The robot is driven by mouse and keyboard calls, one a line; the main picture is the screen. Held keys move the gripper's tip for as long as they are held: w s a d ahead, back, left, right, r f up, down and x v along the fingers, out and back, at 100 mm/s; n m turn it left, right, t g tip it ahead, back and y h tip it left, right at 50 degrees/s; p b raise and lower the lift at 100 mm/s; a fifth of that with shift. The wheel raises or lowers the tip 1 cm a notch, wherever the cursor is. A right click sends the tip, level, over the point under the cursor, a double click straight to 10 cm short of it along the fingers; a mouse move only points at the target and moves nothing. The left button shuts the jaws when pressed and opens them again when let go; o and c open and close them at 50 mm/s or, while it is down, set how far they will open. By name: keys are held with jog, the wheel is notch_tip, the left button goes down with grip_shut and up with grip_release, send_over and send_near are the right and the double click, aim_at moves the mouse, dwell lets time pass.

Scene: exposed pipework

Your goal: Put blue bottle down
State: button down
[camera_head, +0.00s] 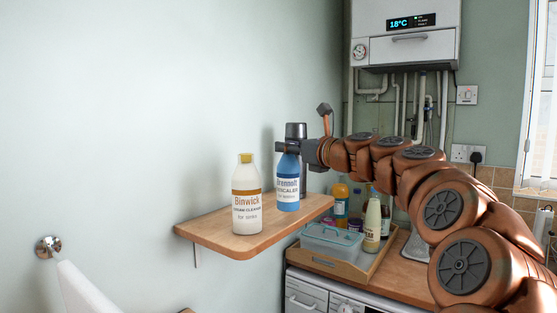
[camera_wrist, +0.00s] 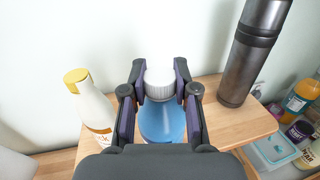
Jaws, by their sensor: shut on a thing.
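The blue bottle (camera_head: 288,183) has a white label and stands upright at the wooden wall shelf (camera_head: 240,249). I cannot tell whether its base touches the shelf. In the wrist view the blue bottle (camera_wrist: 162,123) shows its white cap between the fingers. My gripper (camera_head: 287,148) is shut on the upper part of the blue bottle; in the wrist view my gripper (camera_wrist: 160,88) has one finger on each side of the cap. The gripper hides the bottle's cap in the head view.
A white bottle with a yellow cap (camera_head: 246,198) stands left of the blue bottle. A dark metal flask (camera_wrist: 252,50) stands behind to the right. Lower right, a wooden tray (camera_head: 345,268) holds a lidded tub (camera_head: 331,240) and several bottles.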

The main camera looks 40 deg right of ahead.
jog(key=w+d+f, duration=0.1)
jog(key=w+f, duration=0.3)
jog(key=w, duration=0.2)
jog(key=shift+w+d, duration=0.25)
dwell(0.5)
jog(key=shift+f, duration=0.15)
jog(key=c, duration=0.9)
grip_release()
jog(key=s, duration=0.8)
jog(key=s+d+b, duration=0.1)
jog(key=s, duration=0.3)
jog(key=shift+d, duration=0.1)
